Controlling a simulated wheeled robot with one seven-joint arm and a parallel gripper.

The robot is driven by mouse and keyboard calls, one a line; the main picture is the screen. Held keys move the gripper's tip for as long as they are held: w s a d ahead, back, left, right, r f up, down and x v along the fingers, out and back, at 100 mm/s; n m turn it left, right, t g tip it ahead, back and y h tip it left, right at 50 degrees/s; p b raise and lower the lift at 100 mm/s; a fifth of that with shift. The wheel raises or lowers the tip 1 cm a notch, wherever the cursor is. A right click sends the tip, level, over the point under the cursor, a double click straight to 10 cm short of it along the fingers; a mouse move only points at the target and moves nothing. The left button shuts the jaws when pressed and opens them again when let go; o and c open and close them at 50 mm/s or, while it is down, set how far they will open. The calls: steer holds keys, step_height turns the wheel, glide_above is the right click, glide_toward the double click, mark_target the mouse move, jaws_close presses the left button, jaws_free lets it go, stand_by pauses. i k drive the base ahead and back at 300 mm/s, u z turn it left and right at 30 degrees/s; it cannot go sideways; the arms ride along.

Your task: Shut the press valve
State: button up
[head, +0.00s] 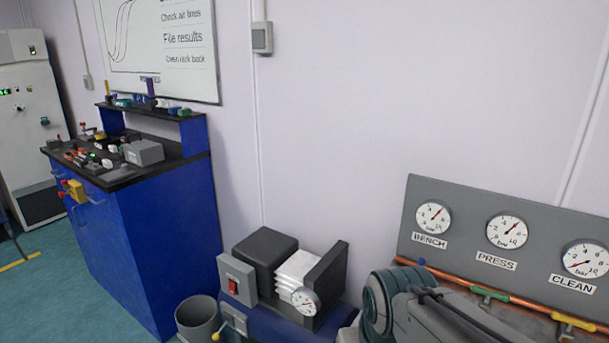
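A grey panel (456,209) at the right carries three round gauges labelled BENCH, PRESS and CLEAN. The PRESS gauge (507,231) is the middle one, and its needle points up and right. A copper pipe (530,303) runs along the panel below them. Below the PRESS label is the press valve with a green lever (490,293), lying roughly along the pipe. Its lower part is hard to make out. My grey arm (379,306) stands in front of the panel's lower left and covers part of it. My gripper's fingers do not show.
A blue compressor (265,322) with a red switch and small gauge stands left of my arm. A grey bin (197,317) and blue bench (150,235) are farther left.

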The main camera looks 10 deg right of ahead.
mark_target(505, 298)
steer(key=u, duration=1.05)
steer(key=k, duration=0.95)
steer(key=z, duration=1.35)
steer(key=i, duration=0.5)
steer(key=u, duration=0.05)
